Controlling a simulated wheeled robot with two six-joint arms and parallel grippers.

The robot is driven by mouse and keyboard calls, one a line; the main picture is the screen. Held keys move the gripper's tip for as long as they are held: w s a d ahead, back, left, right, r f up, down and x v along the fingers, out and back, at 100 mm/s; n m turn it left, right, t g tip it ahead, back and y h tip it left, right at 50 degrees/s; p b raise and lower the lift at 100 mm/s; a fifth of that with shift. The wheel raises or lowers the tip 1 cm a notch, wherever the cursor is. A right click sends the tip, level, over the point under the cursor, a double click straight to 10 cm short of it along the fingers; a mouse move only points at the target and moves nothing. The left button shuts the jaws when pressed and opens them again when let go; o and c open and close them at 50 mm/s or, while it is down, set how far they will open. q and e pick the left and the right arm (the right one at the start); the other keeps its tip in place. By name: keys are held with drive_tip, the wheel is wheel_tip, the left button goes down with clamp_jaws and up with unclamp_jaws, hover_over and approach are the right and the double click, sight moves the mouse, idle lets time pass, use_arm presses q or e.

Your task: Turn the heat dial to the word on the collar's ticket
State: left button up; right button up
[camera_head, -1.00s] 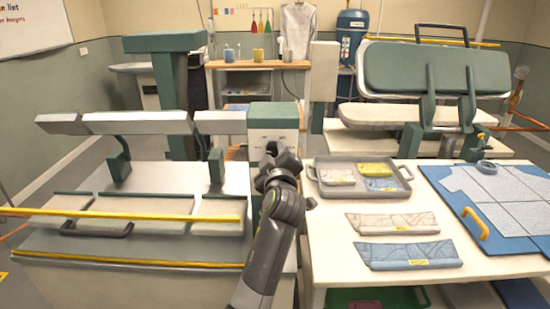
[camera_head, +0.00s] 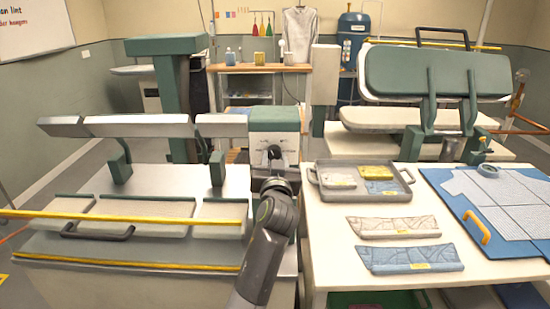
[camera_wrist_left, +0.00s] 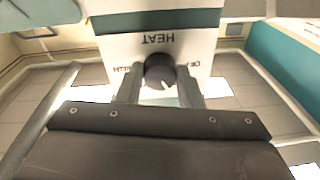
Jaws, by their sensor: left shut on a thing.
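The heat dial (camera_wrist_left: 160,72) is a dark round knob with a white pointer mark, on the white front panel of the press's control box (camera_head: 275,120). In the left wrist view the panel is upside down; "HEAT" reads clearly, while the words beside the dial are partly hidden by my fingers. My left gripper (camera_wrist_left: 160,88) is shut on the dial, one finger on each side. In the head view the dial (camera_head: 274,152) shows just above my left wrist. A cream collar (camera_head: 380,227) and a blue collar (camera_head: 400,259) lie on the white table, each with a yellow ticket too small to read. My right gripper is out of view.
A grey tray (camera_head: 325,193) with folded pieces stands behind the collars. A blue board (camera_head: 458,205) with an orange handle is at the right. The press with padded bucks (camera_head: 150,208) and yellow bars lies left of my arm.

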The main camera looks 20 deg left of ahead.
use_arm(q)
drive_tip(key=m, duration=0.1)
drive_tip(key=m+p, duration=0.1)
drive_tip(key=m, duration=0.1)
drive_tip(key=shift+a+r+h, duration=0.1)
drive_tip(key=shift+r+h, duration=0.1)
drive_tip(key=shift+h, duration=0.1)
drive_tip(key=m+p, duration=0.2)
drive_tip(key=m, duration=0.1)
drive_tip(key=m+h+p, duration=0.1)
drive_tip(key=m+p, duration=0.3)
drive_tip(key=m, duration=0.1)
drive_tip(key=shift+a+r+t, duration=0.1)
drive_tip(key=shift+t, duration=0.2)
drive_tip(key=shift+m+p, duration=0.35)
drive_tip(key=shift+m, duration=0.25)
drive_tip(key=o, duration=1)
drive_tip(key=shift+f, duration=0.2)
drive_tip(key=shift+s+f, duration=0.1)
drive_tip(key=shift+f, duration=0.05)
